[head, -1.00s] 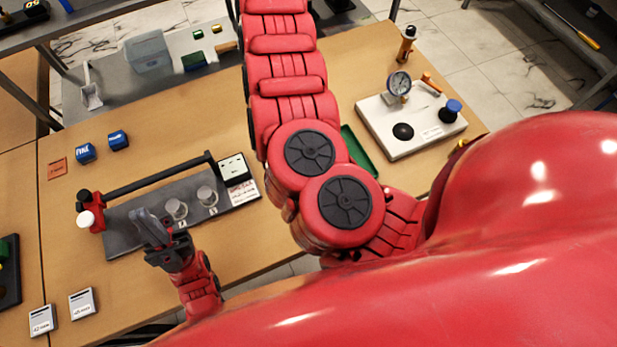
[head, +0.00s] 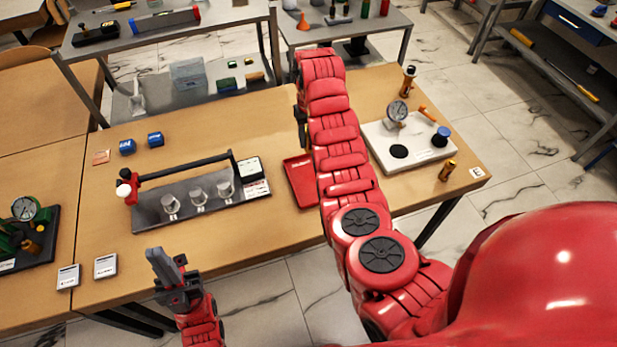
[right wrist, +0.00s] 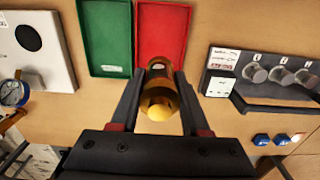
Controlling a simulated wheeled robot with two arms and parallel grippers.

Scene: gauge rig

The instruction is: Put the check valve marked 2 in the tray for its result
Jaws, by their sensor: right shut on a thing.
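In the right wrist view my right gripper (right wrist: 163,78) is shut on a brass check valve (right wrist: 158,98); no number on it can be read. The valve's far end overlaps the near edge of the red tray (right wrist: 163,30). The green tray (right wrist: 105,35) lies to the left of the red one. In the head view the red tray (head: 301,183) shows left of my right arm, which hides the green tray and most of the right gripper. My left gripper (head: 168,265) is in front of the table's near edge, holding nothing visible; its finger gap is unclear.
A white gauge stand (head: 408,150) is at the right, with a brass part (head: 447,170) near it and another brass part (head: 408,78) behind. A grey rack (head: 150,212) with metal cups is at the left. Two blue blocks (head: 127,147) lie behind the rack.

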